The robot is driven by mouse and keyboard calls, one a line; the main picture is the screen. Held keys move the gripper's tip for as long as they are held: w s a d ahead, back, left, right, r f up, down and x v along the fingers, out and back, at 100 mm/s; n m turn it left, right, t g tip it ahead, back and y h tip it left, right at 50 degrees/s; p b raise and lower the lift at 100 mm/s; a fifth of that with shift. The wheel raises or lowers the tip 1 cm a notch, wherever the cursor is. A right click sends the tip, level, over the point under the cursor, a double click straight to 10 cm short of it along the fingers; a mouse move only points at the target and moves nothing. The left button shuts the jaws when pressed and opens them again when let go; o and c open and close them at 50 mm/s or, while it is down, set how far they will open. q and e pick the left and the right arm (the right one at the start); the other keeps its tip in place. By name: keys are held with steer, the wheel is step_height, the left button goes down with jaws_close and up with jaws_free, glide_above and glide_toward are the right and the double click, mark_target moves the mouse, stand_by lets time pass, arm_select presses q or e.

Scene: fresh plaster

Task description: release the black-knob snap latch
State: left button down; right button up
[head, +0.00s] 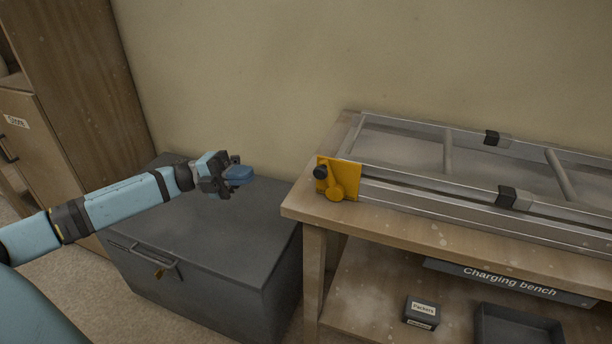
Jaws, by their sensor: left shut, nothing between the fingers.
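The snap latch is a yellow plate (324,185) on the left end of the metal rail frame, at the bench's left corner. A black knob (320,171) sticks out at its upper left, and a round yellow piece sits lower on the plate. My left gripper (243,175) is shut and empty, with its blue fingers pointing right. It is above the grey chest, left of the latch and clearly apart from it. My right gripper is not in view.
The metal rail frame (470,205) lies along the wooden bench (400,225), with black-and-grey clips (507,197) on its rails. The grey chest (190,235) stands left of the bench. A wooden cabinet (85,80) stands at the far left.

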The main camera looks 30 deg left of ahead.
mark_target(314, 173)
arm_select(q)
steer(key=shift+w+a+r+m+g, duration=0.25)
steer(key=shift+w+a+m+g, duration=0.2)
steer(key=shift+a+m+g, duration=0.25)
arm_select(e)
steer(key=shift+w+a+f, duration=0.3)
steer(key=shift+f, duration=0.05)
arm_select(q)
steer(key=shift+d, duration=0.15)
steer(key=b+x, duration=0.1)
steer(key=x, duration=1.1)
steer(key=shift+d+r, duration=0.15)
steer(key=shift+w+d+r, duration=0.1)
steer(key=shift+w+d, duration=0.05)
steer(key=shift+d, duration=0.6)
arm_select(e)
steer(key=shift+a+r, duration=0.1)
arm_select(q)
steer(key=shift+r, duration=0.1)
